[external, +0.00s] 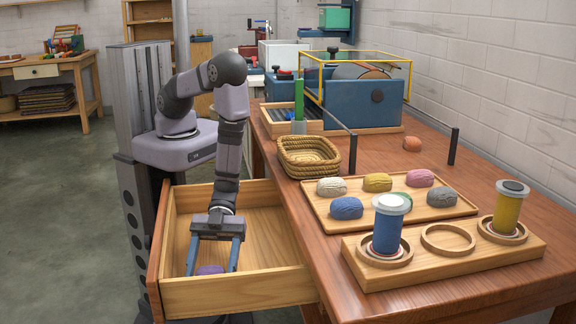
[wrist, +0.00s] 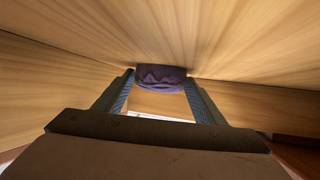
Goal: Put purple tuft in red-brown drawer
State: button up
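The purple tuft (external: 210,270) lies inside the open red-brown drawer (external: 236,294), low near its front. My gripper (external: 212,268) reaches down into the drawer with its two blue fingers spread, one on each side of the tuft. In the wrist view, the tuft (wrist: 161,77) shows just beyond and between the fingertips of my gripper (wrist: 159,82). A gap shows at the left finger in the external view. I cannot tell whether either finger touches the tuft.
The drawer walls stand close around my gripper. On the table are a tray (external: 313,204) of several coloured skeins, a wicker basket (external: 308,170), and a wooden holder (external: 400,282) with blue and yellow spools.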

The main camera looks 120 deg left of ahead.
jog(key=shift+o, duration=0.9)
jog(key=shift+r, duration=0.15)
jog(key=v, duration=1)
jog(key=shift+a+p, duration=0.15)
jog(key=shift+p, duration=0.2)
jog(key=shift+v, duration=0.9)
